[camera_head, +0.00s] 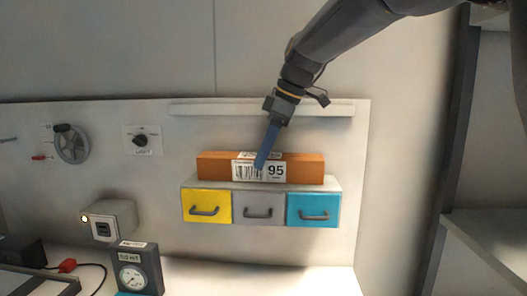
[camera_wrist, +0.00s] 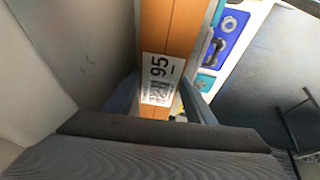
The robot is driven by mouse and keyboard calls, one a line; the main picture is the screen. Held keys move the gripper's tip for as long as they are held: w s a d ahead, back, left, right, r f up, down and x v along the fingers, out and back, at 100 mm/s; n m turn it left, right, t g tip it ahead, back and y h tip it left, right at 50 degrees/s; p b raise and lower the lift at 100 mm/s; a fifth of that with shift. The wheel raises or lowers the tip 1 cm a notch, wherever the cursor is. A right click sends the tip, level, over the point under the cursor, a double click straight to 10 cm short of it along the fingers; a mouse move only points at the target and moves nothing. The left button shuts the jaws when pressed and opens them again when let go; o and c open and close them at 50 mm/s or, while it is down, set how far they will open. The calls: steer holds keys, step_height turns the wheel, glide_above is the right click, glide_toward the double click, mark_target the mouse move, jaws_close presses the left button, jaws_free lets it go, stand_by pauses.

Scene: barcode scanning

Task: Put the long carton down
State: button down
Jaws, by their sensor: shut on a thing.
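The long carton (camera_head: 216,167) is orange with a white barcode label marked 95. In the head view it lies lengthwise along the top of a small drawer unit (camera_head: 334,186), or just above it; I cannot tell whether they touch. My gripper (camera_head: 262,160) comes down from above with its blue fingers at the carton's middle, over the label. In the wrist view the carton (camera_wrist: 172,30) runs between my two fingers (camera_wrist: 165,100), which are shut on it. Part of the label is hidden behind a finger.
The drawer unit has a yellow drawer (camera_head: 207,206), a grey drawer (camera_head: 258,208) and a blue drawer (camera_head: 314,209) with handles. A narrow ledge (camera_head: 200,109) runs along the panel above. A scanner-like box (camera_head: 109,220) and a gauge (camera_head: 138,268) are at lower left.

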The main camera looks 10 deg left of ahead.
steer(key=shift+f, duration=0.1)
steer(key=c, duration=0.8)
jaws_free()
steer(key=shift+f, duration=0.1)
steer(key=b+v, duration=0.2)
steer(key=v, duration=1)
